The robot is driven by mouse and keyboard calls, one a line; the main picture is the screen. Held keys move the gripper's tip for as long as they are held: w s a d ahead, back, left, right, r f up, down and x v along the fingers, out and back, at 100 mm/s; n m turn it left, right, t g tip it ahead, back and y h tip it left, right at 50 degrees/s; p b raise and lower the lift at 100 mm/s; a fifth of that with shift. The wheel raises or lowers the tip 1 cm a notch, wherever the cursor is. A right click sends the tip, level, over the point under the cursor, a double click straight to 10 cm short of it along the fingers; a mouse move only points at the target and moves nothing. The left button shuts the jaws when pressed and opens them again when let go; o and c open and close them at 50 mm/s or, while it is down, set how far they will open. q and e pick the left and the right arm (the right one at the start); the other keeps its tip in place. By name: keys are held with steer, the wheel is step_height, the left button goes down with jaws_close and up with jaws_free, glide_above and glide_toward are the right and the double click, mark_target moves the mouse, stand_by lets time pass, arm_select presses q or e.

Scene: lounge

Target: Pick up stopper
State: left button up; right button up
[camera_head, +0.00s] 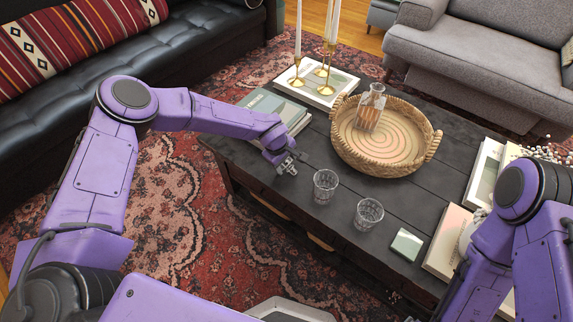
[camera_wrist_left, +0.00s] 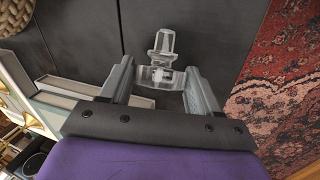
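The clear glass stopper (camera_wrist_left: 163,55) lies in front of my left gripper (camera_wrist_left: 160,78) in the left wrist view, over the dark table top. Its wider end is between the two fingertips, with the narrower end pointing away. The fingers stand wide apart, and I see no clear grip on it. In the head view my left gripper (camera_head: 287,166) is low at the table's near-left edge, beside the books; the stopper is hard to make out there. My right arm is at the lower right of the head view; its fingers are not clear.
The dark table (camera_head: 330,222) holds a woven tray (camera_head: 342,150) with a glass decanter (camera_head: 370,106), two glasses (camera_head: 325,186) (camera_head: 368,214), a coaster (camera_head: 406,244), books (camera_head: 268,104) and candlesticks (camera_head: 326,78). Red patterned rug (camera_head: 190,215) lies left of the table.

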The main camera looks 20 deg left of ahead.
arm_select(q)
steer(key=c, duration=0.5)
steer(key=shift+c, duration=0.2)
